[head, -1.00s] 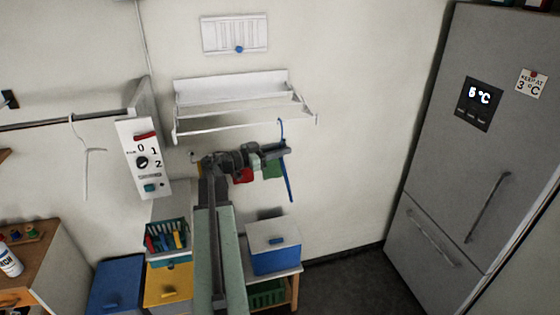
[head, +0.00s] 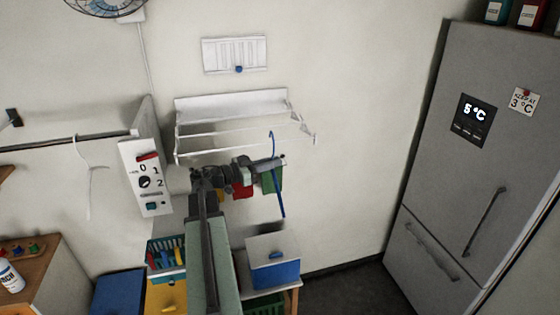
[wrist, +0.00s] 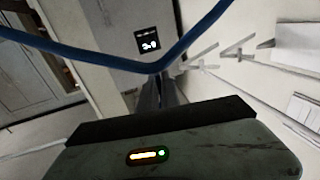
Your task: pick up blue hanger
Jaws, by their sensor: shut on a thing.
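The blue hanger (head: 280,204) shows in the head view in front of the wall, its hook overlapping the right part of the white rack. Whether the hook touches the rack's bar I cannot tell. My gripper (head: 277,162) is shut on the hanger below the hook. In the wrist view the blue hanger (wrist: 205,34) spans the top as a wide V, its low point at the fingers of my gripper (wrist: 160,88). The hanger's lower part is partly hidden behind my gripper in the head view.
The white wall rack (head: 230,104) is just behind and above my gripper. Red and green cloths (head: 270,180) hang by my gripper. A white hanger (head: 90,175) hangs on a rail at left. A blue-and-white box (head: 274,268) stands below. Wall space toward the fridge (head: 440,160) is clear.

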